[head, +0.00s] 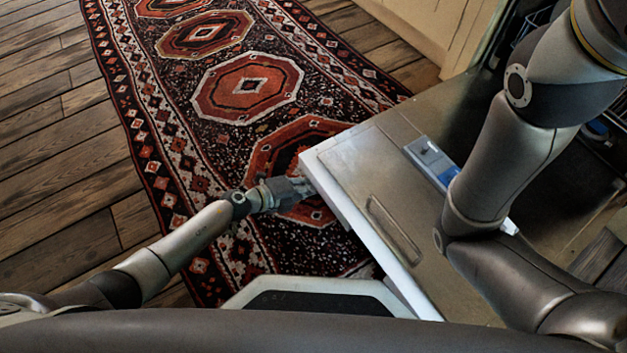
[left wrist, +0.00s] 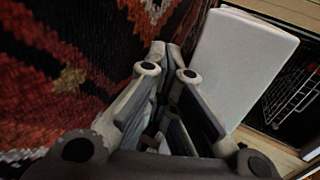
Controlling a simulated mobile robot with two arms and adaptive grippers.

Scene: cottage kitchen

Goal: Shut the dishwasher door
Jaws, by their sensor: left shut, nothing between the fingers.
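The dishwasher door (head: 350,165) hangs open and folded down in the head view, its metal inner face up and its pale edge to the left. A detergent dispenser (head: 432,160) is set in that face. My left gripper (head: 304,189) is shut and empty at the door's outer left edge; I cannot tell whether it touches. In the left wrist view the closed fingers (left wrist: 168,52) are beside the door's white panel (left wrist: 243,60). My right arm crosses above the door, and its gripper is out of view.
The dark dishwasher opening with a wire rack (left wrist: 292,100) lies beyond the door. A patterned red rug (head: 245,85) covers the wooden floor (head: 60,140) left of the door, with free room there. A cream cabinet (head: 425,25) stands at the top right.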

